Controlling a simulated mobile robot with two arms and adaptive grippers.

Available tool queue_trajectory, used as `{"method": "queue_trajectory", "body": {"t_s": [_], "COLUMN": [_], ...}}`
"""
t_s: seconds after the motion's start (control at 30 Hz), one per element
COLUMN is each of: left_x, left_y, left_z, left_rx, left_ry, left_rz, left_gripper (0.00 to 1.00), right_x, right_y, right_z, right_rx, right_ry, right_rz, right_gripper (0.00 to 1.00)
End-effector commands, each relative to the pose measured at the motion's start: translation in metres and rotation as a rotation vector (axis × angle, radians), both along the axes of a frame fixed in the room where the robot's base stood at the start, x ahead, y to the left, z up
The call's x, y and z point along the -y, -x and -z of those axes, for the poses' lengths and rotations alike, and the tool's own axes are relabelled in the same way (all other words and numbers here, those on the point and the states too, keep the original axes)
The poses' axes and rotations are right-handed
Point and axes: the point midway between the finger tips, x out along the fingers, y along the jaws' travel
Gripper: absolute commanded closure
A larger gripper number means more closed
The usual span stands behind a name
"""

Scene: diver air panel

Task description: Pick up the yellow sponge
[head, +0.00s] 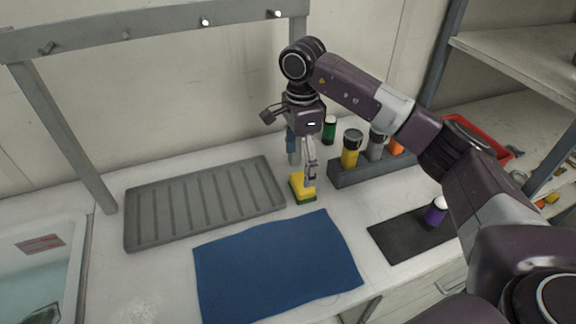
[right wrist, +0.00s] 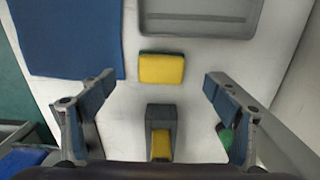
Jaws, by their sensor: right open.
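The yellow sponge (head: 301,187) with a green layer lies on the white counter in the head view, between the grey ribbed tray and the block of bottles. In the right wrist view the sponge (right wrist: 162,69) lies ahead of the fingertips, centred between them. My right gripper (head: 308,170) is above the sponge and partly covers it in the head view. In the right wrist view my right gripper (right wrist: 155,88) is wide open with nothing between its fingers. My left gripper is in neither view.
A grey ribbed tray (head: 133,233) and a blue cloth (head: 275,265) lie nearby. A dark holder (head: 345,178) with several bottles and a green bottle (head: 329,130) stand close to my gripper. A purple bottle (head: 435,213) is on a black mat (head: 395,240). A sink is at left.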

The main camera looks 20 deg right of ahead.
Motion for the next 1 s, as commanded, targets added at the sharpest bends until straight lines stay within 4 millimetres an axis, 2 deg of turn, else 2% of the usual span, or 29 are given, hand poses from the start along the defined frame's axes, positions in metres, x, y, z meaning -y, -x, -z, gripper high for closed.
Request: {"method": "queue_trajectory", "body": {"t_s": [0.2,0.37,0.57,0.7,0.83,1.0], "left_x": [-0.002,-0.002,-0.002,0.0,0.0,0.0], "left_y": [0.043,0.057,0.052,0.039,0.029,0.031], "left_z": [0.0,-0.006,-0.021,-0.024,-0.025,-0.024], "left_rx": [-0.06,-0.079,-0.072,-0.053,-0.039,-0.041], "left_ry": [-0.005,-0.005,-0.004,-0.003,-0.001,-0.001], "left_rz": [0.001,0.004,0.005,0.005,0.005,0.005], "left_gripper": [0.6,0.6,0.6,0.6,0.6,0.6], "right_x": [0.001,0.002,0.008,0.007,0.008,0.007], "right_y": [0.001,0.002,0.005,0.004,0.004,0.003], "right_z": [0.012,0.029,0.057,0.074,0.079,0.078], "right_rx": [-0.004,-0.004,-0.006,-0.002,-0.001,0.0], "right_ry": [0.001,0.001,-0.001,0.0,0.0,0.0], "right_rz": [0.0,0.0,0.001,0.001,0.0,0.0], "right_gripper": [0.18,0.18,0.18,0.18,0.18,0.2]}}
